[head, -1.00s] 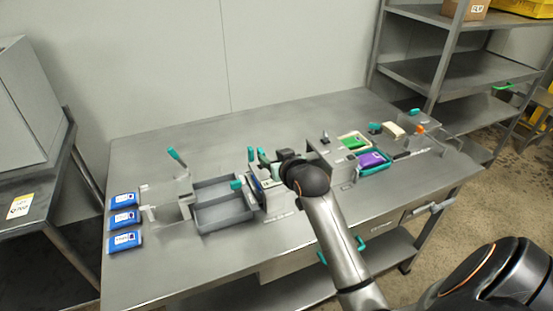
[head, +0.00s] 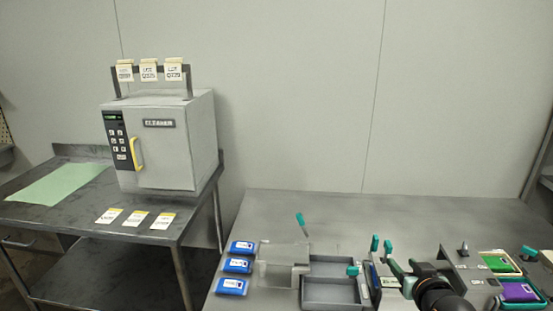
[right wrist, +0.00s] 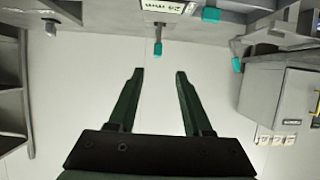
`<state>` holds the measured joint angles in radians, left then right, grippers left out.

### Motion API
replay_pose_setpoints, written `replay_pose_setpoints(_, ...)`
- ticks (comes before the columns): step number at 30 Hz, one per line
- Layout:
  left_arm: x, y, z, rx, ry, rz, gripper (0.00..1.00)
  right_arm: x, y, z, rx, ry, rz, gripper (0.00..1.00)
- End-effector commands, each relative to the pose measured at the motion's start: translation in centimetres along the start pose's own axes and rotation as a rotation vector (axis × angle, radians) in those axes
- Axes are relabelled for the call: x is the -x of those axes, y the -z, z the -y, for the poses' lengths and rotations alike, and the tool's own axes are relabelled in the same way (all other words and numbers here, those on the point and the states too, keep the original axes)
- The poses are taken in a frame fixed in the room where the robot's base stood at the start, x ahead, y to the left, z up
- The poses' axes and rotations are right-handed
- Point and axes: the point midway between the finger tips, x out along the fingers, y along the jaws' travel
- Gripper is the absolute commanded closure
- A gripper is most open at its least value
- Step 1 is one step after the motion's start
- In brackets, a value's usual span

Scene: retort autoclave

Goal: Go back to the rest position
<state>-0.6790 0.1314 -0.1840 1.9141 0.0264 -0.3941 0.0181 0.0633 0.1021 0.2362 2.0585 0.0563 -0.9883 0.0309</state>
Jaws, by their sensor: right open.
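My right gripper (head: 400,274) shows at the lower right of the head view, over the steel table (head: 330,210), beside the teal-handled fixtures (head: 375,245). In the right wrist view its two dark green fingers (right wrist: 159,72) stand apart with nothing between them. The pale wall lies behind them. My left gripper is not in the head view.
Two grey trays (head: 328,291) and three blue pouches (head: 237,265) lie left of the gripper. Green and purple pouches (head: 518,291) lie right. A grey autoclave (head: 180,140) stands on a side table at left. The table's back is clear.

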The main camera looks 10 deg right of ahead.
Motion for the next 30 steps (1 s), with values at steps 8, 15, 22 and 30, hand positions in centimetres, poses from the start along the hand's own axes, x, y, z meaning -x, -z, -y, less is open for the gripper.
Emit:
replay_pose_setpoints(8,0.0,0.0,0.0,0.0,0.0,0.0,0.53,7.3,-13.5,4.9,0.164,0.103,0.37,0.5)
replay_pose_setpoints(15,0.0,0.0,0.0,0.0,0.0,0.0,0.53,15.6,-21.7,7.3,0.264,0.19,0.648,0.5)
replay_pose_setpoints(22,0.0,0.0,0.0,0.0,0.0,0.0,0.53,22.0,-26.2,8.4,0.32,0.257,0.83,0.5)
replay_pose_setpoints(30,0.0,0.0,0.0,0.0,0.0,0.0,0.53,18.1,-28.5,10.3,0.289,0.298,0.687,0.5)
